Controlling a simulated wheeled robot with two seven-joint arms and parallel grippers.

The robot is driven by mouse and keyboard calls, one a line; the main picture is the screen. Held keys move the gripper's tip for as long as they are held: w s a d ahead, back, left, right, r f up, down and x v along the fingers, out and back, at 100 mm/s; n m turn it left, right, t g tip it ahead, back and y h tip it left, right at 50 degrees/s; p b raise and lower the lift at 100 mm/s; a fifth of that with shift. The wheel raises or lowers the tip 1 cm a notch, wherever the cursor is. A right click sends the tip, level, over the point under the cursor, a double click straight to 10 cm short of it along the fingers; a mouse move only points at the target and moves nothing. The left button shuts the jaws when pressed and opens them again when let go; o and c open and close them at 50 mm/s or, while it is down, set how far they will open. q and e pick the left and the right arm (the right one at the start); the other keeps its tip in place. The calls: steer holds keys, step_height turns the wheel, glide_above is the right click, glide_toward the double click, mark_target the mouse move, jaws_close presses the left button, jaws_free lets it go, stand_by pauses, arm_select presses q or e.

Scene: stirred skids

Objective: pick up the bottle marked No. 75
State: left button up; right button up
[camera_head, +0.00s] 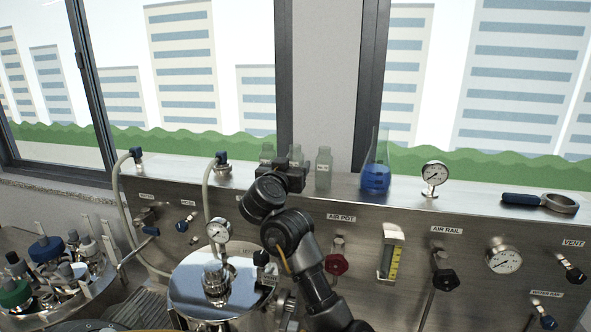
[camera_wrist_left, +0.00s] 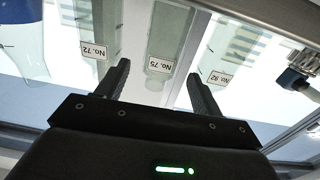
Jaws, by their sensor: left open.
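The bottle marked No. 75 (camera_wrist_left: 166,45) is clear glass with a white label. It stands in the middle of a row of three, and in the left wrist view, which is upside down, it lies between my finger lines. In the head view the No. 75 bottle (camera_head: 296,153) is partly hidden behind my left gripper (camera_head: 287,172). My left gripper (camera_wrist_left: 160,80) is open and empty, with one finger on each side of the No. 75 bottle's line. I cannot tell how far the fingertips are from the glass. My right gripper is not in view.
Bottle No. 72 (camera_wrist_left: 97,40) and bottle No. 92 (camera_wrist_left: 222,55) stand close on either side. A flask with blue liquid (camera_head: 376,176) and a gauge (camera_head: 433,174) stand to the right on the steel ledge (camera_head: 470,200). A steel pot (camera_head: 185,285) is below.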

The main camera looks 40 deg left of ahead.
mark_target(293, 162)
arm_select(q)
steer(key=x, duration=0.5)
steer(key=shift+w, duration=0.15)
steer(key=shift+r, duration=0.1)
steer(key=shift+c, duration=0.5)
steer(key=c, duration=1)
